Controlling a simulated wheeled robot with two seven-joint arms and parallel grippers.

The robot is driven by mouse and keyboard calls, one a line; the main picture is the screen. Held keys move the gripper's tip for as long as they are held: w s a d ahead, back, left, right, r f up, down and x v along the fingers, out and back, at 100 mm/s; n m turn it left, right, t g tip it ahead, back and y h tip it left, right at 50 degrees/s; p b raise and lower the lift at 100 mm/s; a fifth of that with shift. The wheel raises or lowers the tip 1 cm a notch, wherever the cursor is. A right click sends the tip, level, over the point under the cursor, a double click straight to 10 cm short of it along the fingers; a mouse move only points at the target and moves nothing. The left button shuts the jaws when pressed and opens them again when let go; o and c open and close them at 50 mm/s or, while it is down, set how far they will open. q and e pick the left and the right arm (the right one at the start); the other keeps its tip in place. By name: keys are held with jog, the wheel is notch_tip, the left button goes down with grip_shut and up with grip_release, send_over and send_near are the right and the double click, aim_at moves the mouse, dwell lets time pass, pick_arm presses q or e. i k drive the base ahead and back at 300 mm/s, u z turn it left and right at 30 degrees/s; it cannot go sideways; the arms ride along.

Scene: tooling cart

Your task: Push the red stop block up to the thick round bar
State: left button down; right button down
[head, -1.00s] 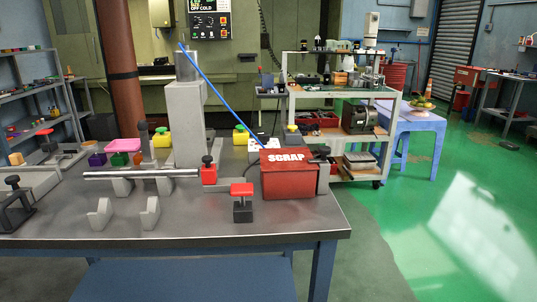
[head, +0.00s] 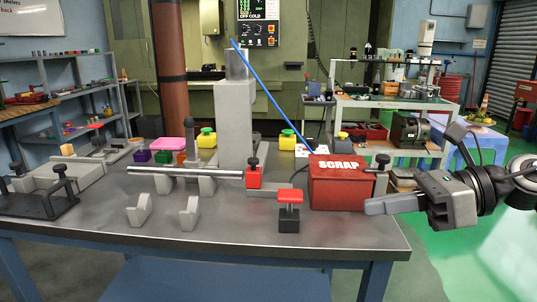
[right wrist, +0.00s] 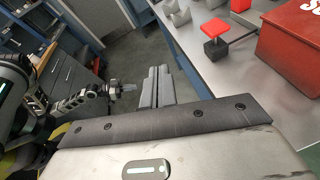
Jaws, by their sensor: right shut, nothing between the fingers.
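My right gripper (head: 376,206) is shut and empty, right of the red scrap bin near the bench's right edge, well away from the block. Its shut fingers also show in the right wrist view (right wrist: 155,88). My left arm's gripper (right wrist: 127,88) shows small in the right wrist view, its jaws unclear.
The red scrap bin (head: 342,185) stands between my right gripper and the block. A red-topped black piece (head: 289,207) stands in front of the block. Two empty grey V supports (head: 188,213) stand at the front. The bench front (head: 240,237) is clear.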

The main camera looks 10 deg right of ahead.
aim_at(253, 177)
jog(key=i, duration=0.85)
